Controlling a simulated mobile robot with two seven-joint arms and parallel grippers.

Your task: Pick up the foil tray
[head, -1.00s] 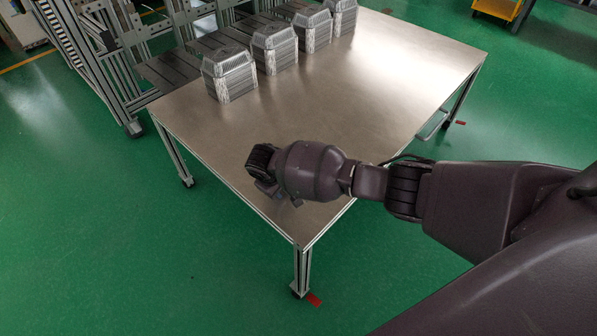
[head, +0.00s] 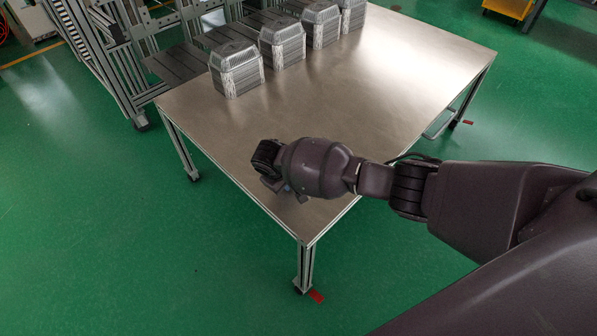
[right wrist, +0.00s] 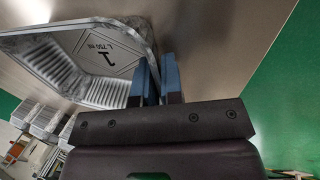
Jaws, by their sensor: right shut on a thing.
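The foil tray (right wrist: 100,55) is a silver ribbed tray with markings on its flat bottom, at the upper left of the right wrist view. My right gripper (right wrist: 157,78) has its two blue-padded fingers shut on the rim at the tray's right side. In the head view my right gripper (head: 285,188) is over the near corner of the table, mostly hidden by my wrist. The tray it holds cannot be made out there. I cannot tell whether the tray touches the table. My left gripper is not in view.
Several stacks of foil trays (head: 236,72) stand in a row along the table's far left edge. The metal table (head: 370,95) is bare in its middle and right. Dark racks (head: 175,68) stand behind the stacks. Green floor surrounds the table.

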